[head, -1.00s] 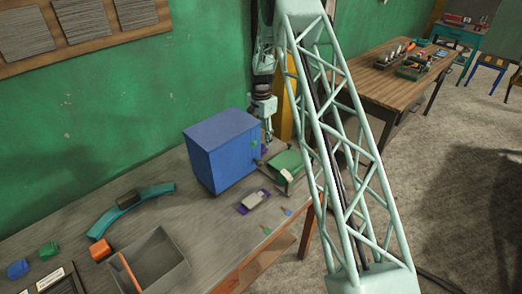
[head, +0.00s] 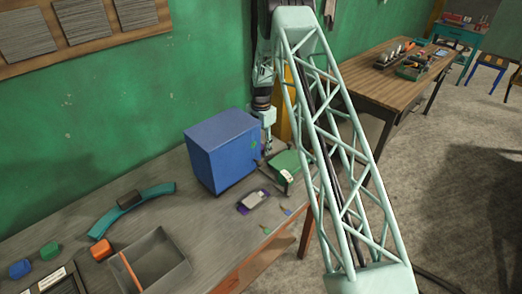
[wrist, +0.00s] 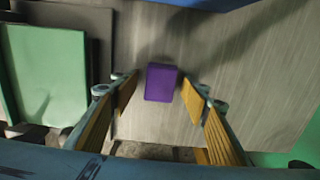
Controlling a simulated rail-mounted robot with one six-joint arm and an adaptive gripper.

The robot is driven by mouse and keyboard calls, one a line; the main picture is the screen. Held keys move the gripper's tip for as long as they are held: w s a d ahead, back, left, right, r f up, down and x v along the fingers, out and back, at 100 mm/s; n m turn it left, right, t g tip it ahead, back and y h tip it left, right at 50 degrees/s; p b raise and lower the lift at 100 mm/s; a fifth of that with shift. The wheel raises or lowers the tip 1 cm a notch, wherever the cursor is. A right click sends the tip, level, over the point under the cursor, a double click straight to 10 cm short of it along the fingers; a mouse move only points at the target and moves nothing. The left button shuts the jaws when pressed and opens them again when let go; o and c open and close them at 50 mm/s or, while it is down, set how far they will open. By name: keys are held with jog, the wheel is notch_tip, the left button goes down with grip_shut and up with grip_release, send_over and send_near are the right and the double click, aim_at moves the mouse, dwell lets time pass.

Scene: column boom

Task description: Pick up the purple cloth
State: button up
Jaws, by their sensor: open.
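A purple block-like piece, which looks like the folded purple cloth (wrist: 161,82), lies on the grey bench in the wrist view. My gripper (wrist: 160,88) is open, with one yellow-padded finger on each side of the purple piece in the picture. A gap shows on both sides, and the fingers do not touch it. How high the fingertips are above the bench I cannot tell. In the head view my gripper (head: 268,143) is at the right side of the blue cabinet, and I cannot make out the cloth beside it.
The blue cabinet (head: 222,150) stands close to my gripper. A green object (head: 287,163) is at its right; a green surface (wrist: 48,75) fills the wrist view's left. A grey item on a purple base (head: 253,201) lies in front. A grey bin (head: 160,262) stands at the bench's front.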

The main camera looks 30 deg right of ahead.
jog(key=shift+c, duration=0.7)
jog(key=c, duration=0.8)
jog(key=shift+r, duration=0.15)
jog(key=shift+r+b, duration=0.5)
jog(key=shift+r, duration=4.35)
